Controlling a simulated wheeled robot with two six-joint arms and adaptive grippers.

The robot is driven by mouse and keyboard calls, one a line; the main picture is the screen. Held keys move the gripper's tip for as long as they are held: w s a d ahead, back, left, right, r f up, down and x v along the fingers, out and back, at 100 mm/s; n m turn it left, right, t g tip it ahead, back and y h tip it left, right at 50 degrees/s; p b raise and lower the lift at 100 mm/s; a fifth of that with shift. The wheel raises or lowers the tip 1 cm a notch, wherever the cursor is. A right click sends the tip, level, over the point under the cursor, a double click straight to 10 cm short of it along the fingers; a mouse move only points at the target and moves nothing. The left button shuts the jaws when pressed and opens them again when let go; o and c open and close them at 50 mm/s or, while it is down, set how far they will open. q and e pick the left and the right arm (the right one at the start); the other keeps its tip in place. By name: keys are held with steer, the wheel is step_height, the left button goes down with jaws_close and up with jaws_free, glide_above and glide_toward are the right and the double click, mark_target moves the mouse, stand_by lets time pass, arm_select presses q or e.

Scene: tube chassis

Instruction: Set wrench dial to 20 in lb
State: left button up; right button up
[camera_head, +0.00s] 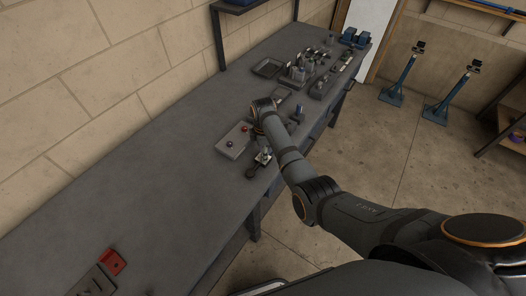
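My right arm comes in from the lower right and reaches over the front edge of the grey workbench (150,165). My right gripper (260,160) points down at the bench. It is small and partly hidden by my own wrist, so I cannot tell whether its fingers are open or shut. Just left of it lies a flat grey panel (231,147) with a red knob and a dark knob. A small dark item lies under the gripper; I cannot tell if it is the wrench. No dial or numbers can be read. My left gripper is out of view.
Farther along the bench stand trays and holders (301,72) with several small parts. A red block (112,262) sits by a grey plate at the lower left. The middle left of the bench is clear. Blue stands (399,80) are on the floor.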

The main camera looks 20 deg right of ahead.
steer(key=shift+s+r, duration=0.2)
steer(key=shift+s, duration=0.2)
steer(key=shift+w+f, duration=0.25)
steer(key=shift+w, duration=0.1)
steer(key=c, duration=0.4)
steer(key=shift+c, duration=1.2)
steer(key=shift+s+r, duration=0.15)
jaws_close()
steer(key=shift+m+p, duration=0.6)
steer(key=shift+m, duration=0.3)
steer(key=o, duration=0.6)
jaws_free()
steer(key=shift+o, duration=0.2)
step_height(320, 180, up, 12)
